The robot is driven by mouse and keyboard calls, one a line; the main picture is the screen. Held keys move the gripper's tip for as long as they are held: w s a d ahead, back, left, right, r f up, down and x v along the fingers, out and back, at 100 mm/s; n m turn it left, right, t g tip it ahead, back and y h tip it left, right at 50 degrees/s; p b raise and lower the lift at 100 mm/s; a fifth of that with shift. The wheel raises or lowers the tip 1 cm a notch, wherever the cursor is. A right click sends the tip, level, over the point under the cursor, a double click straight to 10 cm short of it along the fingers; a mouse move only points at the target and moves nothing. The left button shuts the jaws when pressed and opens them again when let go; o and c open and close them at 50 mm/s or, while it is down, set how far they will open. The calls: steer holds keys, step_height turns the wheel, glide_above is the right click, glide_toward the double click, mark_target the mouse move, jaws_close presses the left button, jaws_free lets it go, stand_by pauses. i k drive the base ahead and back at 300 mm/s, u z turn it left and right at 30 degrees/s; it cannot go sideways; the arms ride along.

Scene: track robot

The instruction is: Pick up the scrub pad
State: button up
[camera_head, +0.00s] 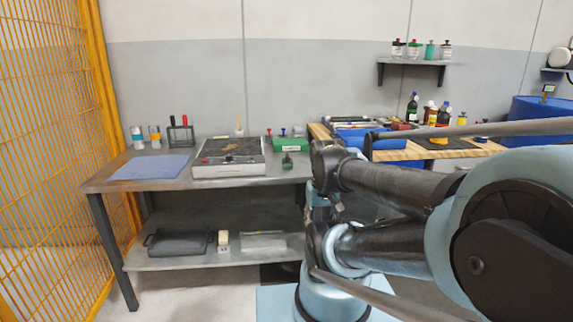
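I cannot pick out the scrub pad with certainty. A small dark green item (288,161) lies on the grey workbench (220,183) near its front right, in front of a green box (290,145). A small cream block (223,241) stands on the bench's lower shelf; both are too small to identify surely. My arm fills the right side of the view and hides the bench's right end. I cannot make out my gripper's fingers anywhere.
A flat tray-like device (229,170), a blue mat (150,167) and a pen holder (181,135) occupy the benchtop. A black case (178,242) lies on the lower shelf. A yellow mesh fence (55,150) borders the left. A wooden table (470,149) stands behind my arm.

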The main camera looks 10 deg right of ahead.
mark_target(288, 162)
steer(key=z, duration=1.8)
steer(key=k, duration=0.8)
steer(key=u, duration=0.75)
steer(key=i, duration=1)
